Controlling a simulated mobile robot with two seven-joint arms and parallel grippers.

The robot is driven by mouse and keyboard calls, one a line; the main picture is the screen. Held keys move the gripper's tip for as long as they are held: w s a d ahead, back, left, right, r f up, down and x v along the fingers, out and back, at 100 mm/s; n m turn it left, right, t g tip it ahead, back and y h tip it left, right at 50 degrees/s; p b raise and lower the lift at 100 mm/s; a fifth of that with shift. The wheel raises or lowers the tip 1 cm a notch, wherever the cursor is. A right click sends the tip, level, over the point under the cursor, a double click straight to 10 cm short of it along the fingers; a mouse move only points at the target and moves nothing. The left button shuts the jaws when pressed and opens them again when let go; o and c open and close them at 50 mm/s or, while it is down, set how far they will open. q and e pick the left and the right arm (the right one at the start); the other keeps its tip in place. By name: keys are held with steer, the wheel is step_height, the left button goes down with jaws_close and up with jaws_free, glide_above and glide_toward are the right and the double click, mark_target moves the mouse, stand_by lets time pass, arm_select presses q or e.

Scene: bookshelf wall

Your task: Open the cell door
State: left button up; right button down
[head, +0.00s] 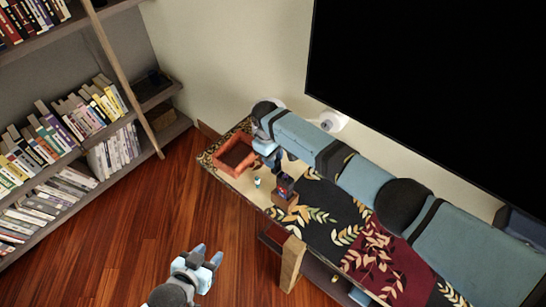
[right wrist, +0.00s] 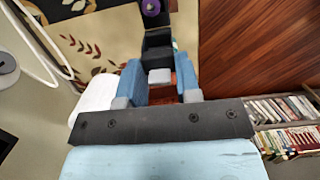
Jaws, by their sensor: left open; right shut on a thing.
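My right arm reaches in from the right over the table, and its gripper (head: 274,160) is low beside the reddish-brown open box (head: 222,166). In the right wrist view, the blue fingers with grey pads (right wrist: 158,82) are shut on a dark piece (right wrist: 158,42). I cannot tell whether this piece is the cell door or its handle. A smaller brown box (head: 284,201) with dark, blue and red parts stands just in front of that gripper. No cell door shows clearly. My left gripper (head: 207,258) is open and empty over the floor, away from the table.
The table (head: 330,205) has a dark, leaf-patterned cover. A small pale-and-teal item (head: 257,182) stands near its front edge. A large black screen (head: 430,100) hangs behind. A bookshelf (head: 75,150) with a leaning ladder (head: 125,80) is at left. The wooden floor (head: 150,215) between is clear.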

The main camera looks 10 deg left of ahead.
steer(key=shift+f, duration=0.1)
steer(key=c, duration=1.3)
jaws_free()
steer(key=shift+s, duration=0.1)
steer(key=o, duration=0.3)
step_height(320, 180, up, 14)
steer(key=w+a+b, duration=0.1)
steer(key=shift+w+a+f, duration=0.2)
steer(key=shift+a, duration=0.15)
steer(key=shift+f, duration=0.1)
